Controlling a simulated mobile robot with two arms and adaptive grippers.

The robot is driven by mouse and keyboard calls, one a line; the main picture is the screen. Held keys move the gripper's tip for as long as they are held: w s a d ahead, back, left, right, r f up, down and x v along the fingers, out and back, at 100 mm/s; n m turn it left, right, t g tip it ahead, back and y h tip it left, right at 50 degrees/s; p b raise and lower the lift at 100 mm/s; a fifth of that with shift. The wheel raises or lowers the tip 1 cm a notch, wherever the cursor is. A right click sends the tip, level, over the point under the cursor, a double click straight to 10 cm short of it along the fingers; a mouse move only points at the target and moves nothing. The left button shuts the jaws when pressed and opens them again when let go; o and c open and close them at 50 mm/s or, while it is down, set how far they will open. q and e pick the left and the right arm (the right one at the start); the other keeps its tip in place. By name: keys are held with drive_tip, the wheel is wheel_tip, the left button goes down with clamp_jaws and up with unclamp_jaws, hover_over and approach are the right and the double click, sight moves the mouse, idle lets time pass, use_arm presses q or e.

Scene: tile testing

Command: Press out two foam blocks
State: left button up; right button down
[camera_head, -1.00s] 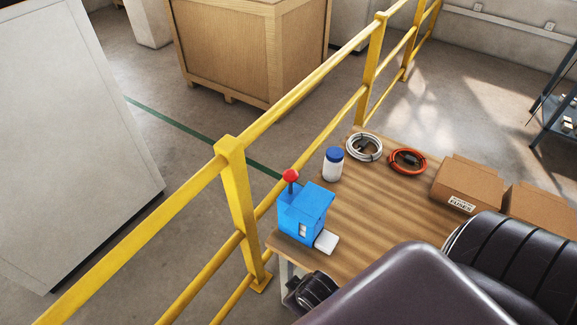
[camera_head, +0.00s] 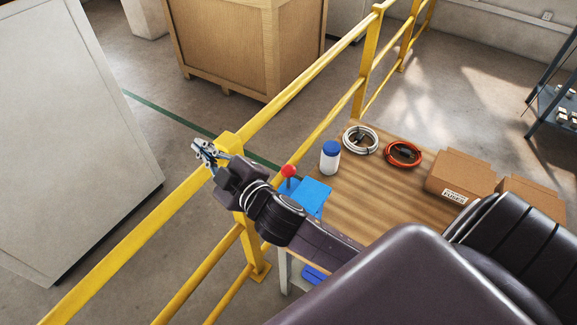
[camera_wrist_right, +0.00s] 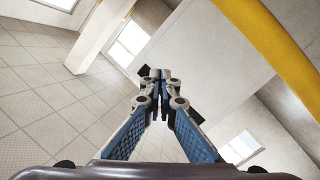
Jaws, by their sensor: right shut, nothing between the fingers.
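The blue press (camera_head: 311,195) with a red ball-topped lever (camera_head: 289,171) stands at the near left end of the wooden table. My right arm crosses in front of it and hides its lower part. No foam block is visible; the foot of the press is hidden. My right gripper (camera_head: 202,149) is beyond the press to the left, in front of the yellow rail's post top, shut and empty. In the right wrist view its fingertips (camera_wrist_right: 160,75) meet with nothing between them. My left gripper is not in view.
The yellow railing (camera_head: 309,70) runs along the table's left side, close to my right arm. On the table (camera_head: 360,195) are a white bottle with a blue cap (camera_head: 330,159), coiled white (camera_head: 360,140) and orange (camera_head: 403,153) cables, and cardboard boxes (camera_head: 458,176). A blue object (camera_head: 314,274) shows below the table edge.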

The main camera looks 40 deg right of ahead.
drive_tip(key=a+r+n+t+y, duration=0.1)
drive_tip(key=a+r+n+y, duration=0.95)
drive_tip(key=r, duration=0.25)
drive_tip(key=s+a+f+n+g+y, duration=0.1)
drive_tip(key=s+a+n+g+y, duration=0.2)
drive_tip(key=a+n+g, duration=0.4)
drive_tip(key=s+a+f+n+g+y, duration=0.2)
drive_tip(key=s+a+n+g, duration=0.15)
drive_tip(key=n+g, duration=0.45)
drive_tip(key=d+f+n+g+h, duration=0.3)
drive_tip(key=d+f+n+h, duration=0.55)
drive_tip(key=d+f, duration=0.6)
drive_tip(key=w+d+m+h, duration=0.2)
drive_tip(key=d+h, duration=0.8)
drive_tip(key=d, duration=1.5)
drive_tip(key=shift+d+r+g, duration=0.2)
drive_tip(key=shift+r+g, duration=0.05)
drive_tip(key=shift+g, duration=0.15)
